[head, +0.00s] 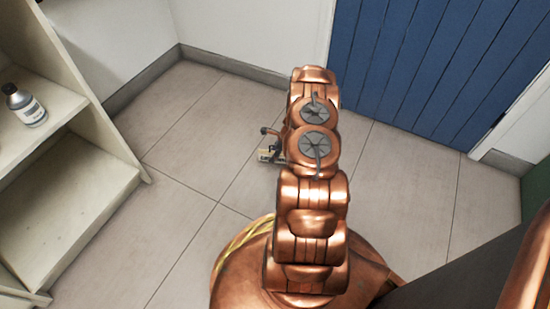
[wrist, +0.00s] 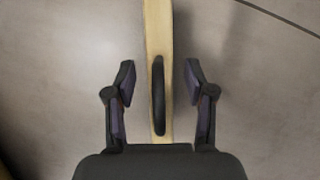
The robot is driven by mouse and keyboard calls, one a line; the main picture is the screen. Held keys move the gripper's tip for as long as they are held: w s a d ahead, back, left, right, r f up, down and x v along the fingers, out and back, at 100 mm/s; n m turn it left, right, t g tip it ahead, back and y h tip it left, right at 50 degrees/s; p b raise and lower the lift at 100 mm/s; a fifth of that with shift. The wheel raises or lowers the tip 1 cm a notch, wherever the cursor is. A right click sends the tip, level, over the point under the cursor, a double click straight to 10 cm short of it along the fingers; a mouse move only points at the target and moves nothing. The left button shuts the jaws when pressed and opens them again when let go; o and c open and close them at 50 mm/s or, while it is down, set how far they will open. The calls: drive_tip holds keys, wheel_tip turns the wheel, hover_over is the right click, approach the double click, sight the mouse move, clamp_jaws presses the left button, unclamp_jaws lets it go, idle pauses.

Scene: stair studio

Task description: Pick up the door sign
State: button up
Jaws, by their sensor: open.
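The door sign (wrist: 158,35) appears in the wrist view as a narrow pale-yellow strip, seen nearly edge on, with a dark curved piece (wrist: 159,95) along it. It runs up the picture's middle above the grey floor. My gripper (wrist: 160,82) is open, one finger on each side of the strip, with a gap at both sides.
A pale shelf unit (head: 105,165) stands at the left with a labelled bottle (head: 27,106) on it. A blue panelled door (head: 430,60) and white wall (head: 245,35) close off the back. The tiled floor (head: 185,130) around the sign is clear.

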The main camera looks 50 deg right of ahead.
clamp_jaws()
idle(0.5)
drive_tip(key=shift+r, duration=0.25)
wheel_tip(320, 180, up, 4)
drive_tip(key=shift+f+p, duration=0.25)
drive_tip(key=shift+p, duration=0.95)
drive_tip(key=s+a+r+p, duration=0.1)
drive_tip(key=s+a+p, duration=0.2)
drive_tip(key=s+a, duration=0.5)
drive_tip(key=s, duration=0.5)
drive_tip(key=shift+a, duration=0.35)
